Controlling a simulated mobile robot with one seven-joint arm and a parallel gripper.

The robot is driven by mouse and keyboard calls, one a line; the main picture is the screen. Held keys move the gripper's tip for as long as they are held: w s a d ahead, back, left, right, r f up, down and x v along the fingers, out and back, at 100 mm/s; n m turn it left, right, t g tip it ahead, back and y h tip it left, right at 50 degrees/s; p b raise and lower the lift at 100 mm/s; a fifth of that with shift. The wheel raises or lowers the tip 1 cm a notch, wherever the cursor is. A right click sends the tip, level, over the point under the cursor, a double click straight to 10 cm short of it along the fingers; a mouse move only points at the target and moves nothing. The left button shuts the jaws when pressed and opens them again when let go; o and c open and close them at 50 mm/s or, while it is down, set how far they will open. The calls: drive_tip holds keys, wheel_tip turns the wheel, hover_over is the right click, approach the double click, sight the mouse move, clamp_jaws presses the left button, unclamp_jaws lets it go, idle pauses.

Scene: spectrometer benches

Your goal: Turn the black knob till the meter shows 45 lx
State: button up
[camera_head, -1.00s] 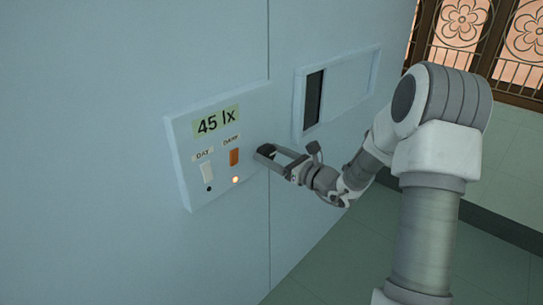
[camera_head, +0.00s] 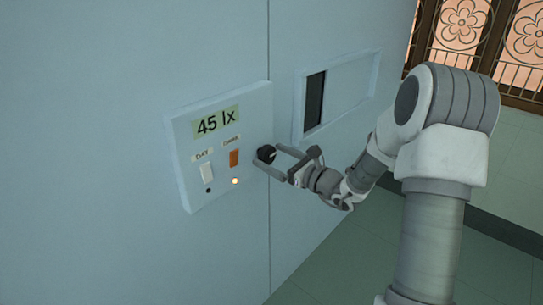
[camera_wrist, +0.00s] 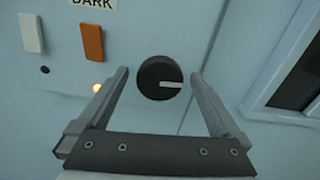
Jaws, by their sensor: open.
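The black knob (camera_head: 266,153) sits on the right part of the wall panel (camera_head: 190,190). In the wrist view the knob (camera_wrist: 160,79) is round, with a white pointer line to the right. The meter display (camera_head: 216,121) reads 45 lx. My gripper (camera_head: 269,161) is open, its fingers around the knob's sides with gaps; in the wrist view the gripper (camera_wrist: 161,76) shows a finger on each side, apart from the knob.
A white DAY switch (camera_head: 207,172) and an orange DARK switch (camera_head: 234,158) are left of the knob. A small light (camera_head: 235,181) glows below the orange switch. A framed recess with a dark slot (camera_head: 314,99) is to the right on the wall.

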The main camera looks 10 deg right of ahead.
drive_tip(key=p+v, duration=0.2)
drive_tip(key=v, duration=1.4)
drive_tip(key=shift+s+d, duration=0.25)
drive_tip(key=shift+s, duration=0.05)
drive_tip(key=shift+a+r, duration=0.1)
